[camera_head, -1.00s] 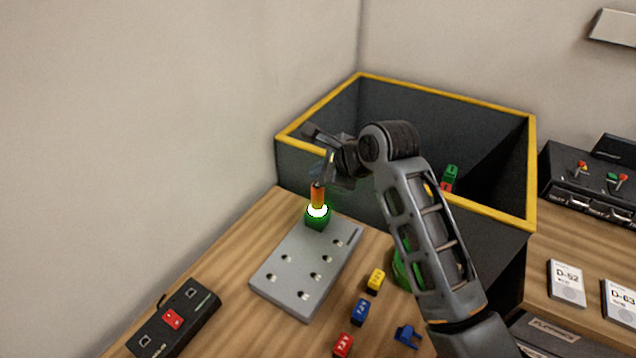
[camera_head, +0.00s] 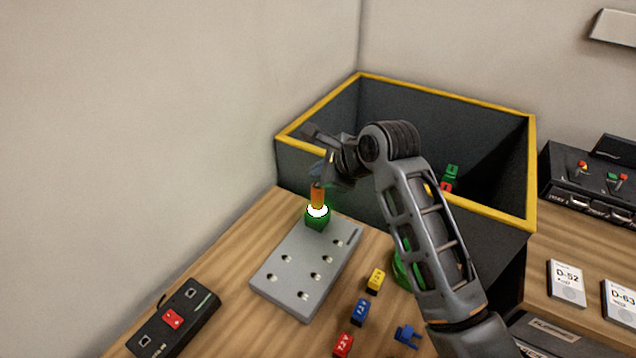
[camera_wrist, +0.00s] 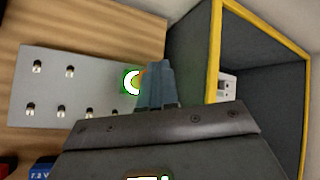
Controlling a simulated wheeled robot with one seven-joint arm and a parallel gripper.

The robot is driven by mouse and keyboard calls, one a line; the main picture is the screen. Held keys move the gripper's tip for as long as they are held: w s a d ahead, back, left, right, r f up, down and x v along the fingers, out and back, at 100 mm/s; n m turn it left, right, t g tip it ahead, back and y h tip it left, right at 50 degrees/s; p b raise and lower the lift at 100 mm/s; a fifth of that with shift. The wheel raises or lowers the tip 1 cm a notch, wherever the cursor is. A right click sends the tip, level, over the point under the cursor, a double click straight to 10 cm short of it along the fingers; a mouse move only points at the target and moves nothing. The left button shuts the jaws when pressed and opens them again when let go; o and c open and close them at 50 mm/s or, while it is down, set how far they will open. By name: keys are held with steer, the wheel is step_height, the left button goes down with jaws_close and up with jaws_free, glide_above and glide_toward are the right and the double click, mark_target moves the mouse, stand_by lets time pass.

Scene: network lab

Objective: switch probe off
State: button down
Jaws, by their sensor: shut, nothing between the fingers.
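The probe (camera_head: 317,196) stands upright at the far end of the grey plate, orange on top, with a glowing white-green ring above a green block (camera_head: 317,223). In the wrist view the lit ring (camera_wrist: 132,82) shows beside my fingers, which partly cover the probe. My gripper (camera_head: 325,175) is shut and empty, its fingertips at the top of the probe. In the wrist view the closed blue-grey fingers (camera_wrist: 156,86) are next to the glow. I cannot tell whether they touch the probe.
The grey plate with holes (camera_head: 303,272) lies on the wooden table. A dark yellow-rimmed bin (camera_head: 300,165) stands just behind the probe. Small yellow (camera_head: 375,280), blue (camera_head: 360,311) and red (camera_head: 343,344) blocks lie right of the plate. A black box with a red switch (camera_head: 190,318) is at front left.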

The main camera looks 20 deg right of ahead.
steer(key=shift+f, duration=0.2)
steer(key=shift+f, duration=0.2)
steer(key=shift+f+p, duration=0.15)
steer(key=shift+p, duration=0.15)
stand_by(0.5)
steer(key=shift+r+p, duration=0.65)
steer(key=shift+p, duration=0.35)
steer(key=shift+r+p, duration=0.65)
steer(key=shift+r, duration=2.3)
